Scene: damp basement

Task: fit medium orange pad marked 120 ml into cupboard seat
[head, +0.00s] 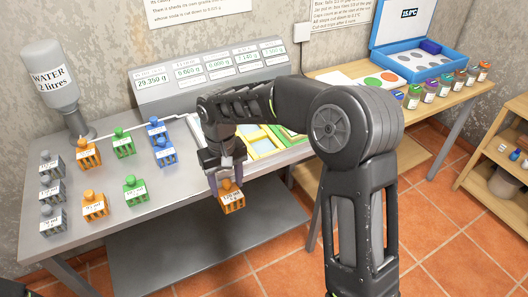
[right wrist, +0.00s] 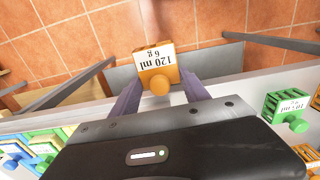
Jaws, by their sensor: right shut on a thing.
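The orange pad marked 120 ml (head: 232,200) is held by its knob in my right gripper (head: 226,182), in front of the grey table's front edge and above the floor. In the right wrist view the pad (right wrist: 154,58) sits between the two purple fingers (right wrist: 160,86), its label reading 120 ml and 6 g. A tray with coloured frames (head: 262,146) lies on the table behind my right arm, which hides part of it. I cannot tell which place is the cupboard seat. My left gripper is not in view.
Several orange, green, blue and grey pads stand on the left of the grey table (head: 190,213), near a water bottle (head: 52,80). A grey display panel (head: 215,80) stands behind. A wooden table (head: 440,112) holds an open blue case (head: 375,50) and several jars.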

